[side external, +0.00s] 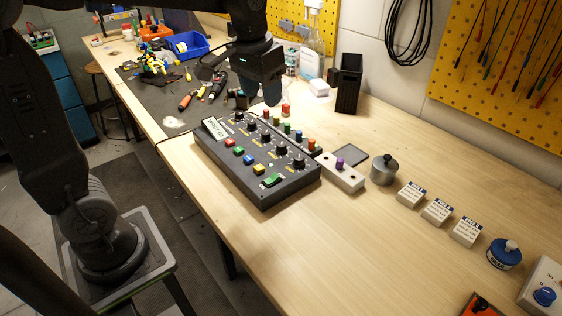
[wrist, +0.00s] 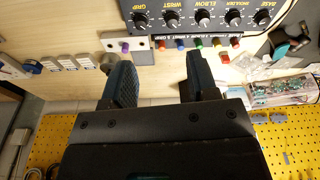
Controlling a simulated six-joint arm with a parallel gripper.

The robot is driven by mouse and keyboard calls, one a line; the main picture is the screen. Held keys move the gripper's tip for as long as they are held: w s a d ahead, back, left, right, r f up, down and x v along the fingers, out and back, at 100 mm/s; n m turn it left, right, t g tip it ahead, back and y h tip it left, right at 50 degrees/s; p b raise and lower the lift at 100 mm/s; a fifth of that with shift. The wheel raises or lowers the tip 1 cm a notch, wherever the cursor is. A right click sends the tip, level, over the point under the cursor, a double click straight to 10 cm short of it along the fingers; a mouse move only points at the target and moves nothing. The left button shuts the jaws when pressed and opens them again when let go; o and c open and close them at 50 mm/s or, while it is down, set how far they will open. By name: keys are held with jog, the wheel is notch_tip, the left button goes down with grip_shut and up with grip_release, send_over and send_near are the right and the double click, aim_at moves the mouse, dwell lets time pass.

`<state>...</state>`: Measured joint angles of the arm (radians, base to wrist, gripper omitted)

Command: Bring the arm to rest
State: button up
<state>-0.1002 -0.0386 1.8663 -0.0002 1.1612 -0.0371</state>
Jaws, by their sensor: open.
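The dark control box (side external: 262,193) lies on the wooden bench, with coloured push buttons in front and a row of black knobs behind. In the wrist view the box (wrist: 197,31) shows knobs labelled GRIP, WRIST, ELBOW, SHOULDER and BASE. A row of coloured pegs lines its back edge. My gripper (side external: 257,98) hangs above the bench, behind the far left end of the box. In the wrist view my gripper (wrist: 158,68) has its two fingers wide apart with nothing between them. The fingers appear clear of the box.
A white block with a purple knob (side external: 340,172) sits right of the box, then a grey knobbed cylinder (side external: 384,170) and labelled white blocks (side external: 436,211). A black holder (side external: 347,84) and bottles (side external: 312,64) stand behind. Tools lie on the grey mat (side external: 182,119). The bench front is clear.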

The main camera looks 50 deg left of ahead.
jog(key=s+d+f+t, duration=0.1)
jog(key=s+t, duration=0.1)
jog(key=s, duration=0.6)
jog(key=s+d+f+m+t, duration=0.1)
jog(key=s+d, duration=0.1)
jog(key=s, duration=0.6)
jog(key=shift+d+f+m+t, duration=0.25)
jog(key=shift+d+m+t, duration=0.05)
jog(key=shift+t, duration=0.1)
jog(key=shift+w, duration=0.1)
dwell(1.5)
